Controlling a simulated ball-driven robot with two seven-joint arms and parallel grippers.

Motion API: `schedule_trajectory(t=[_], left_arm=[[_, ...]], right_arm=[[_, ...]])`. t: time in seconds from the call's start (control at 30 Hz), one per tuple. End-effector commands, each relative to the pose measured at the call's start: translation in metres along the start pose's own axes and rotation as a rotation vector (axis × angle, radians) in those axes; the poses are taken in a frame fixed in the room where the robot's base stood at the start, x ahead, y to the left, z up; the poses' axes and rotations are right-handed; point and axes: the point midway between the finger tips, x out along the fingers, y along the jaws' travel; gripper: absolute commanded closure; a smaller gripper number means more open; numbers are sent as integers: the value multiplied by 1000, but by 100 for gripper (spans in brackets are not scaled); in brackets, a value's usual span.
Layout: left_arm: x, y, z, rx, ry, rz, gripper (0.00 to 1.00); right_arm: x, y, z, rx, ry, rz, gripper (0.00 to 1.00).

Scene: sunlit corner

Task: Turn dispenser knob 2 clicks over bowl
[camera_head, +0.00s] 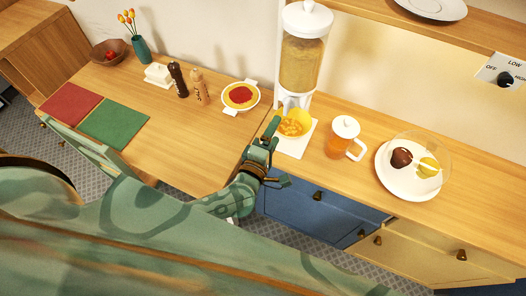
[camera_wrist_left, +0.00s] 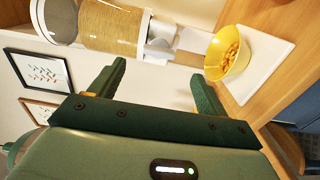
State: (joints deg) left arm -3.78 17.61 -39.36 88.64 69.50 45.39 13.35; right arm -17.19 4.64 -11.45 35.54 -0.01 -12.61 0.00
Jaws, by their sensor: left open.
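The dispenser (camera_head: 302,62) is a clear cylinder of tan grain with a white lid and a white lower part. In the left wrist view it (camera_wrist_left: 110,28) lies sideways across the top. A pale grey and white part (camera_wrist_left: 160,48) shows below the cylinder; I cannot tell for sure that it is the knob. The yellow bowl (camera_wrist_left: 222,66) holds orange-brown pieces and stands on a white mat (camera_wrist_left: 268,62); the head view shows the bowl (camera_head: 303,127) under the dispenser. My left gripper (camera_head: 272,130) is open and empty, in front of the dispenser and bowl, touching neither as far as I see.
On the counter, a dish with red filling (camera_head: 240,96) and two mills (camera_head: 200,90) stand left. An orange jug (camera_head: 343,140) and a domed plate (camera_head: 405,185) stand right. A shelf edge (camera_head: 430,22) runs above. Bare counter (camera_head: 190,135) lies at front left.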

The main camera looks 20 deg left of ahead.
Motion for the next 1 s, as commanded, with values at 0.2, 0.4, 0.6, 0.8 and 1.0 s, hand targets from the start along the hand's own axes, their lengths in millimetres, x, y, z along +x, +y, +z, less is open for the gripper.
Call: schedule_trajectory(t=[0.2, 0.4, 0.6, 0.8, 1.0], left_arm=[[-51, -2, 0, 0, 0, -3, 24], [-72, -1, 0, 1, 0, -1, 24], [-74, 0, 0, 1, 0, 1, 24], [-74, 0, 0, 1, 0, 1, 24], [-74, 0, 0, 4, -1, 0, 24]], right_arm=[[4, 0, 1, 0, -1, 0, 100], [6, 0, 1, 0, -1, 0, 100], [6, -1, 1, 0, -1, -1, 100], [6, -1, 1, 0, -1, -1, 100], [6, -1, 1, 0, -1, -1, 100]])
